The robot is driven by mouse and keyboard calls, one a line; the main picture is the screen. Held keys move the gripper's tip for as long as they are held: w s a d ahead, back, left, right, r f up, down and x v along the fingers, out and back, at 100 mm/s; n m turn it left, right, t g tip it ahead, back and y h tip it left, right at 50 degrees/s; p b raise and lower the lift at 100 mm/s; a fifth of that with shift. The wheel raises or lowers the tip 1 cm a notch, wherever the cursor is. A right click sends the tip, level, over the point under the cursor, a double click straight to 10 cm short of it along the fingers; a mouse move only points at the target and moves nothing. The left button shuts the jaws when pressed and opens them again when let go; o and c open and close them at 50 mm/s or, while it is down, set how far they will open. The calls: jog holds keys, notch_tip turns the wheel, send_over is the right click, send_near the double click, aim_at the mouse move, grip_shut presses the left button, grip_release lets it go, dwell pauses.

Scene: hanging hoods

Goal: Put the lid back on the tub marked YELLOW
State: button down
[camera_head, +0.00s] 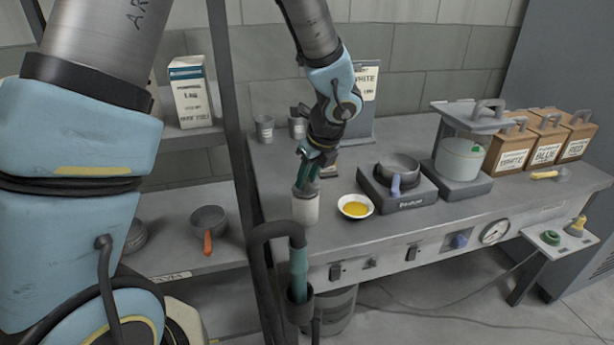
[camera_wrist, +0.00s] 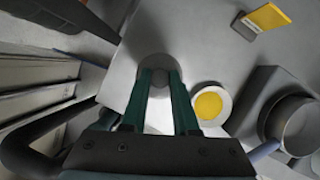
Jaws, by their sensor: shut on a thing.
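A pale round tub (camera_head: 306,210) stands near the bench's front left edge. Its label does not show, so I cannot read YELLOW on it. My gripper (camera_head: 308,183) points down right over it. In the wrist view my gripper (camera_wrist: 164,75) has its green fingers on either side of a grey round piece, which looks like the lid (camera_wrist: 160,64), and is shut on it. The fingers hide part of it. I cannot tell whether the lid touches the tub's rim or is just above it.
A white bowl of yellow stuff (camera_head: 355,207) is close right of the tub. Beyond it are a hotplate with a pan (camera_head: 398,170), a lidded vessel (camera_head: 460,157) and brown boxes labelled WHITE (camera_head: 513,158) and BLUE (camera_head: 545,155). A shelf post (camera_head: 232,100) stands left.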

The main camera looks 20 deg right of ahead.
jog(key=shift+c, duration=0.6)
grip_release()
jog(key=shift+r+p, duration=3.45)
jog(key=shift+r, duration=0.1)
grip_shut()
